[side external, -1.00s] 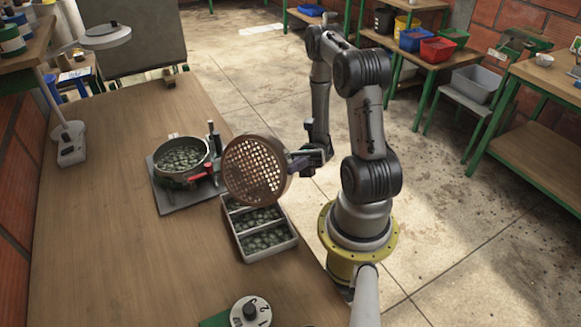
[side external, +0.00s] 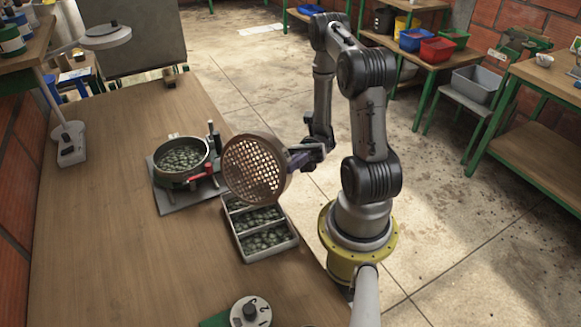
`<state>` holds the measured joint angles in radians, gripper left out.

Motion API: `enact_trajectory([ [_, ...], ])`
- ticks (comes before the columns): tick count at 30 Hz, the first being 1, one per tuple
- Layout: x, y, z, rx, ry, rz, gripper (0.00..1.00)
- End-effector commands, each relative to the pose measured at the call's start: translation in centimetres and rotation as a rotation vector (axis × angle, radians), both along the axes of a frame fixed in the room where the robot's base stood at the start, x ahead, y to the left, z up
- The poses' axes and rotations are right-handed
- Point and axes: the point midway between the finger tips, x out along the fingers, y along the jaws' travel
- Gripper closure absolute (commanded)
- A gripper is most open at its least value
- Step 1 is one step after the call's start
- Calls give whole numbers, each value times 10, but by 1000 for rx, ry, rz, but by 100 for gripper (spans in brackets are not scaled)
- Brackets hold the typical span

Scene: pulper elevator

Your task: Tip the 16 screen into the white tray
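The round screen (side external: 254,171) has a brown rim and a perforated face. It is held steeply tilted, nearly on edge, above the far end of the white tray (side external: 272,256). My gripper (side external: 296,160) is shut on the screen's dark handle at its right side. The tray has compartments; the middle and near ones hold dark green beans (side external: 267,239). The far compartment is partly hidden behind the screen. No beans show on the screen's visible face. I cannot read a number on the screen.
A round pan of beans (side external: 183,157) sits on a grey base plate (side external: 167,196) with a red clamp, left of the screen. A dial (side external: 250,312) stands at the near table edge. A lamp (side external: 70,143) stands at left. The table's left middle is clear.

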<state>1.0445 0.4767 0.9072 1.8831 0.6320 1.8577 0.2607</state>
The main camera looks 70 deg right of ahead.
Motion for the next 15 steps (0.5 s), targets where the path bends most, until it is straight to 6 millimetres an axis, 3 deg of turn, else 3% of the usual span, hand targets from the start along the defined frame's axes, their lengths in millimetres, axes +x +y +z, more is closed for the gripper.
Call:
enact_trajectory([
  [15, 1, 9, 37, -430, 50, -2, 100],
])
